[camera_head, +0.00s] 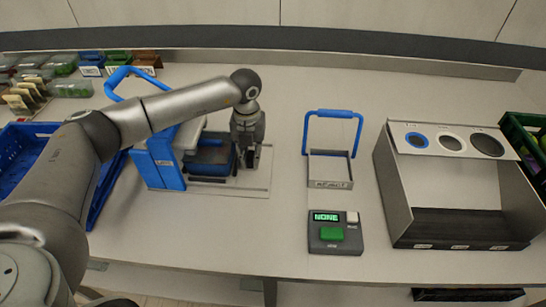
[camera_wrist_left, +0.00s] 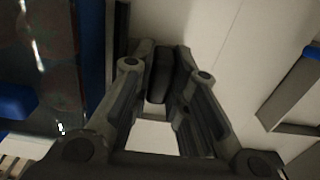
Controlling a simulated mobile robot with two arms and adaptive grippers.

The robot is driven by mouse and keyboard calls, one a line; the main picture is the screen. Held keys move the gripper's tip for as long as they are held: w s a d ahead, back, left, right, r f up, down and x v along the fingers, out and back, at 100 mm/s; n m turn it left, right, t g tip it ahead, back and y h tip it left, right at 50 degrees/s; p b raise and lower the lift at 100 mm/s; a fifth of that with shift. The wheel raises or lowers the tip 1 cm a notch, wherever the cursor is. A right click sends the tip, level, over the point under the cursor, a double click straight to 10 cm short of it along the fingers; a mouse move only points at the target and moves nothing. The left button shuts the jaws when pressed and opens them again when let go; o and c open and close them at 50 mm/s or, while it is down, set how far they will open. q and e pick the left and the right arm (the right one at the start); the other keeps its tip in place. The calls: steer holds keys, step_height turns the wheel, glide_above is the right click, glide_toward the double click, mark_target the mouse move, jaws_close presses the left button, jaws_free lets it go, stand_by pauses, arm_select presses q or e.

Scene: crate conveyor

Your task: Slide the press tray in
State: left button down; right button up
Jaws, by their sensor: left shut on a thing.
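The blue press (camera_head: 165,165) with a raised blue lever (camera_head: 118,80) stands left of centre. Its dark tray (camera_head: 208,172) with a blue edge lies low on the light base plate (camera_head: 232,188), right of the press's blue body. My left gripper (camera_head: 247,160) points down at the tray's right end. In the left wrist view, its fingers (camera_wrist_left: 158,80) are closed around a dark upright piece (camera_wrist_left: 158,75), which looks like the tray's handle. My arm hides part of the press. My right gripper is not in view.
A blue crate (camera_head: 18,150) is at the left, with small bins behind. The table front centre is clear.

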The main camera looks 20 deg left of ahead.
mark_target(237, 160)
arm_select(q)
steer(key=a, duration=0.2)
steer(key=s+a, duration=0.1)
steer(key=shift+a, duration=0.4)
steer(key=c, duration=1.7)
jaws_free()
step_height(237, 160, up, 12)
steer(key=shift+r, duration=0.1)
steer(key=shift+c, duration=0.3)
